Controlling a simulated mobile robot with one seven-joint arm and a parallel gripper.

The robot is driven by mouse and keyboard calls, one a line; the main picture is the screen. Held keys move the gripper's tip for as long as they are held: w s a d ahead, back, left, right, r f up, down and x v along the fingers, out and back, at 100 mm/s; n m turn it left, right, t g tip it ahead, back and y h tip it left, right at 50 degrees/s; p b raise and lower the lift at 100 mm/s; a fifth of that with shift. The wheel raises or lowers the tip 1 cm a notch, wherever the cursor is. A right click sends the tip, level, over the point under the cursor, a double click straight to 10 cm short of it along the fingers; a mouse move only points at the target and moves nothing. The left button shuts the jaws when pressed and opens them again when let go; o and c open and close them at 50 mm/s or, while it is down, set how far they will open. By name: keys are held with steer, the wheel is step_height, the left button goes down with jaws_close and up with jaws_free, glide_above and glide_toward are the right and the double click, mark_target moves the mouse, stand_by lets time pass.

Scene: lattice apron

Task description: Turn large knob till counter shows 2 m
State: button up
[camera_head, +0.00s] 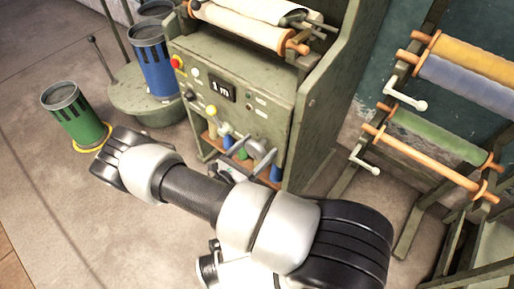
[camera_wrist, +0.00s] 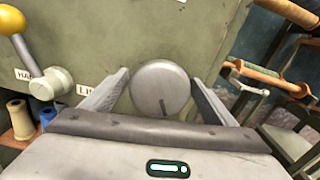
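The large knob (camera_wrist: 160,85) is a round grey disc on the green machine panel, with a dark mark near its lower edge in the wrist view. My gripper (camera_wrist: 160,79) has one finger on each side of it. The fingers are spread, with narrow gaps seeming to show at the knob's sides; contact is not clear. In the head view the knob (camera_head: 259,147) is partly hidden at the panel's lower right, among grey finger-like parts. The counter (camera_head: 220,89) on the panel reads "1 m".
A yellow-ball lever (camera_wrist: 12,20) stands left of the knob, with spools (camera_wrist: 20,119) below it. Racks of cloth rolls (camera_head: 440,140) stand to the right. A green canister (camera_head: 76,117) and a blue canister (camera_head: 156,65) stand on the left.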

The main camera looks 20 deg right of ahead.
steer(key=c, duration=0.9)
steer(key=shift+m, duration=0.3)
steer(key=m, duration=0.2)
steer(key=shift+m, duration=0.4)
steer(key=m, duration=0.3)
steer(key=shift+m, duration=0.4)
steer(key=m, duration=0.4)
steer(key=shift+p, duration=0.4)
steer(key=shift+f+m, duration=0.1)
steer(key=shift+m, duration=1.6)
